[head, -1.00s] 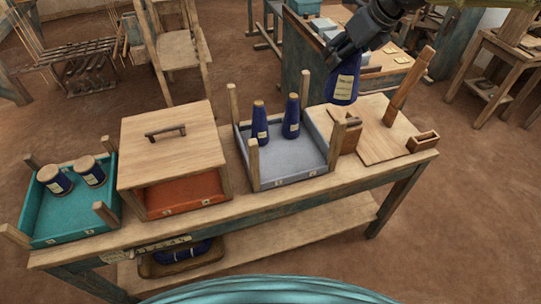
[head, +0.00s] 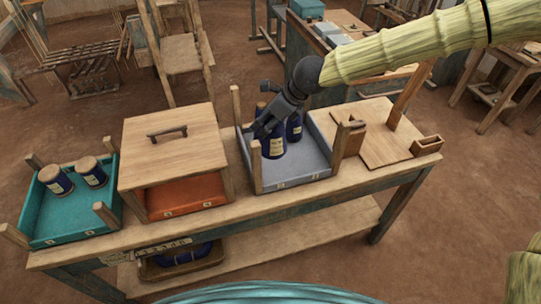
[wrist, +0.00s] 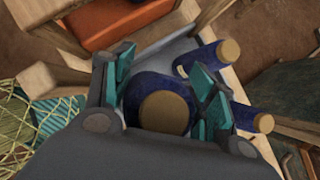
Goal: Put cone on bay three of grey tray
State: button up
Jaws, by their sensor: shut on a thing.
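My gripper (head: 268,132) is shut on a dark blue cone (head: 273,150) with a pale label, upright in the near left part of the grey tray (head: 292,182). I cannot tell whether its base touches the tray floor. In the wrist view the held cone's tan top (wrist: 165,110) sits between the teal finger pads. Two other blue cones stand in the grey tray: one (head: 294,130) to the right, and one behind, mostly hidden by my gripper. Their tan tops show in the wrist view, one (wrist: 229,50) and the other (wrist: 262,123). The bay markings are too small to read.
Wooden posts rise at the grey tray's corners, close to my gripper. A wooden-lidded orange tray (head: 188,193) stands to the left, then a teal tray (head: 60,230) with two cones. A wooden board (head: 385,140) with an upright post and small boxes lies to the right.

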aim_at(283, 129)
jog(key=shift+f, duration=4.4)
jog(key=o, duration=1.5)
jog(key=shift+r, duration=0.15)
jog(key=shift+d+r, duration=0.15)
jog(key=shift+r, duration=0.05)
jog(key=v, duration=1.1)
jog(key=shift+s+r, duration=0.2)
jog(key=shift+r, duration=0.05)
jog(key=shift+d+f, duration=0.1)
jog(key=shift+f, duration=0.05)
